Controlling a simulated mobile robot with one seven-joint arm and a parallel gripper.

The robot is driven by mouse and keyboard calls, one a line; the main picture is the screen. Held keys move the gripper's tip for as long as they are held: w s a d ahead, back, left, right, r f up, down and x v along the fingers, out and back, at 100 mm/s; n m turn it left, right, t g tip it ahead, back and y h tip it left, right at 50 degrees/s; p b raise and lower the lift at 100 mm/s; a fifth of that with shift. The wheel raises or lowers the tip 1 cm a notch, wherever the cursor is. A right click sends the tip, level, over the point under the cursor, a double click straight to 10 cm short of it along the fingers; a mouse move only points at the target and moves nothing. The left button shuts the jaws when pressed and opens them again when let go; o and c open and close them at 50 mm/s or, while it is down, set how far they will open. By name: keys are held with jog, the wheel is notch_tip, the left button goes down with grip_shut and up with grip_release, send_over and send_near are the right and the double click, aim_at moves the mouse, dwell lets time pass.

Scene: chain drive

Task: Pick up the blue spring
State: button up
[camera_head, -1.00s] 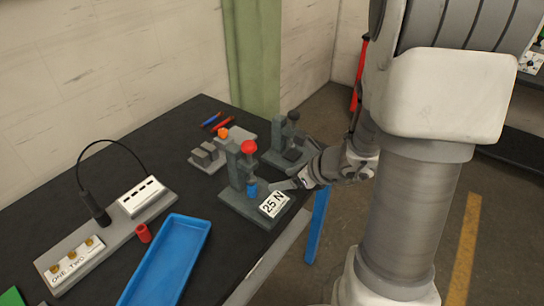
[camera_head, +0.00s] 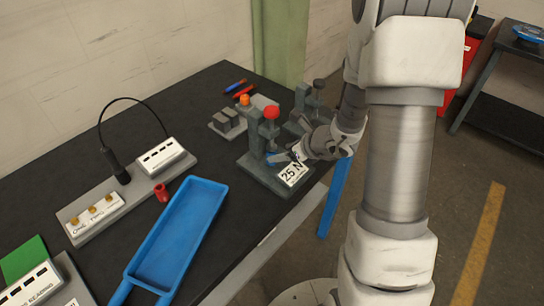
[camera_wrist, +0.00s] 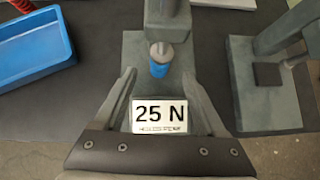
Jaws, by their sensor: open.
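The blue spring (camera_wrist: 160,62) is a small blue cylinder. In the wrist view it stands under the ram of a grey press (camera_wrist: 132,58), ahead of my gripper and between the lines of its two fingers. My gripper (camera_wrist: 158,82) is open and empty, with one finger on each side of the white "25 N" label (camera_wrist: 160,115). In the head view my gripper (camera_head: 281,158) is at the front of the press (camera_head: 247,162), which has a red knob. The spring is mostly hidden there behind my gripper, so I cannot tell whether a finger touches it.
A second grey press (camera_wrist: 265,85) stands close on the right. A blue tray (camera_head: 133,272) and a red cylinder (camera_head: 162,193) lie to the left on the black table.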

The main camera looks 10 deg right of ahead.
jog(key=x, duration=0.7)
grip_shut()
dwell(0.3)
